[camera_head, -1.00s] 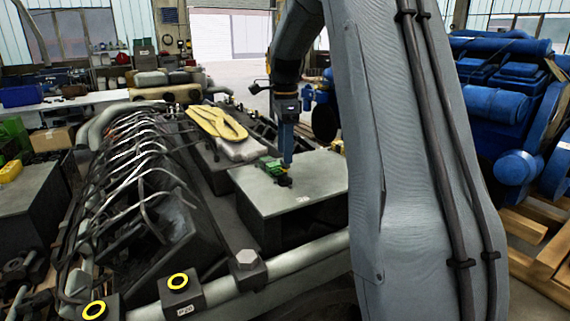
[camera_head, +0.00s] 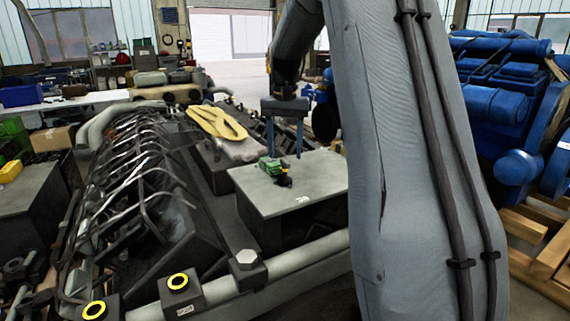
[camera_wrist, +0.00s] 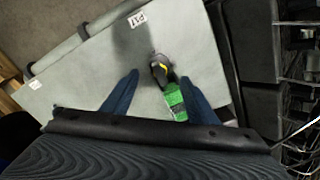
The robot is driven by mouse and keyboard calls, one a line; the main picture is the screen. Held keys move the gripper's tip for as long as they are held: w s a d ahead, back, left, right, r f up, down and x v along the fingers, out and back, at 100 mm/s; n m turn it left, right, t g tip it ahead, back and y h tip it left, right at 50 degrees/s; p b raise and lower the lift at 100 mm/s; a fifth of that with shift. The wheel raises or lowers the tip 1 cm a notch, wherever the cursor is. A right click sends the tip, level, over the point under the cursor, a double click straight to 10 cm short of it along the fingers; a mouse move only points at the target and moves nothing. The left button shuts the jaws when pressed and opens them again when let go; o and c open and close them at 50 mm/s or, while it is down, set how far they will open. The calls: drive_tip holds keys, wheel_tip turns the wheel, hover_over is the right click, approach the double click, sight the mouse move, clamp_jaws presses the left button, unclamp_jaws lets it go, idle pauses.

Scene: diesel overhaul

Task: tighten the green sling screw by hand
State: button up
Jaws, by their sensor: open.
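The green sling screw (camera_head: 268,166), a small green piece with a dark and yellow end, lies on the grey top of a box-like stand (camera_head: 300,187) in the head view. In the wrist view its green part (camera_wrist: 175,103) shows nearer the right finger, with the dark and yellow end (camera_wrist: 160,68) between the fingertips' lines. My gripper (camera_head: 285,153) is open and empty above the stand, its fingers pointing down. In the wrist view my gripper (camera_wrist: 160,77) has a finger on each side of the screw, with no visible contact. The height gap is hard to judge.
A yellow sling (camera_head: 216,123) lies on a block behind the stand. The dark engine (camera_head: 140,200) with bent pipes is to the left. A blue engine (camera_head: 500,105) stands at the right.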

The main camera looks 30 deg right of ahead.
sight(285, 161)
drive_tip(key=n, duration=0.6)
drive_tip(key=shift+f+b, duration=0.95)
drive_tip(key=shift+f, duration=1.6)
clamp_jaws()
drive_tip(key=shift+p, duration=0.3)
